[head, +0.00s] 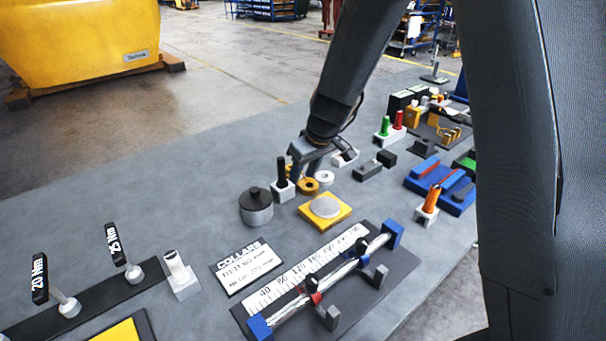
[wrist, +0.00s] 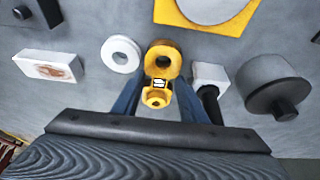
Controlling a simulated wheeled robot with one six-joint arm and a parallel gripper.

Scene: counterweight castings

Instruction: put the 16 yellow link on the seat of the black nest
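The yellow link (wrist: 163,60) lies on the grey table in the wrist view, a ringed yellow piece with a small marked label too small to read. In the head view it (head: 308,186) shows partly below my gripper (head: 306,170). In the wrist view the fingers of my gripper (wrist: 160,92) are apart, one on each side of the link's narrow part, and I see no clear contact. I cannot tell for sure which piece is the black nest; a dark block (head: 423,147) stands farther back on the table.
A white ring (wrist: 121,54) lies close left of the link. A white block with a black post (head: 283,188) and a dark grey knobbed cylinder (head: 256,209) stand nearby. A yellow plate with a grey disc (head: 325,207) lies in front. A blue fixture (head: 440,190) is at the right.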

